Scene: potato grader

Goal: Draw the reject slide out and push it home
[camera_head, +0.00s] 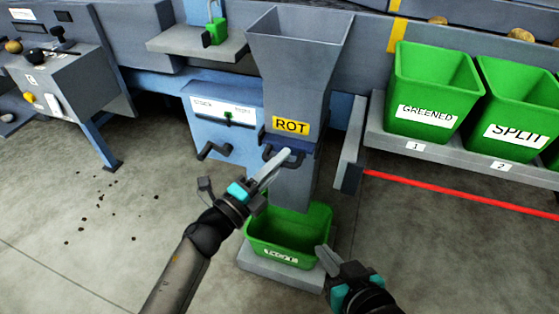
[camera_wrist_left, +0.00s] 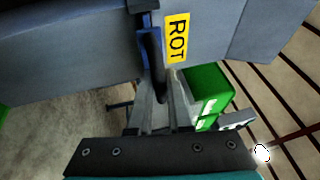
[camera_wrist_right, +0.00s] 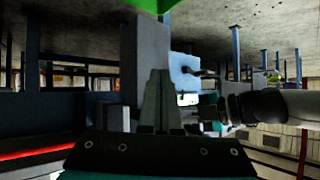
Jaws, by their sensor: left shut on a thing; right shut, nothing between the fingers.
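The reject slide (camera_head: 300,144) is a dark blue plate in the grey chute (camera_head: 297,60), just below the yellow ROT label (camera_head: 291,126). Its dark handle (camera_head: 268,153) faces me. My left gripper (camera_head: 284,158) is shut on this handle. In the left wrist view the fingers (camera_wrist_left: 161,98) close around the dark bar (camera_wrist_left: 151,48) beside the ROT label. How far the slide stands out of the chute is hard to tell. My right gripper (camera_head: 324,255) is shut and empty, low beside the green bin under the chute. Its fingers (camera_wrist_right: 155,90) show together in the right wrist view.
A green bin (camera_head: 318,222) stands on a grey plinth (camera_head: 256,268) below the chute. The GREENED bin (camera_head: 403,75) and SPLIT bin (camera_head: 488,90) sit on a shelf at right.

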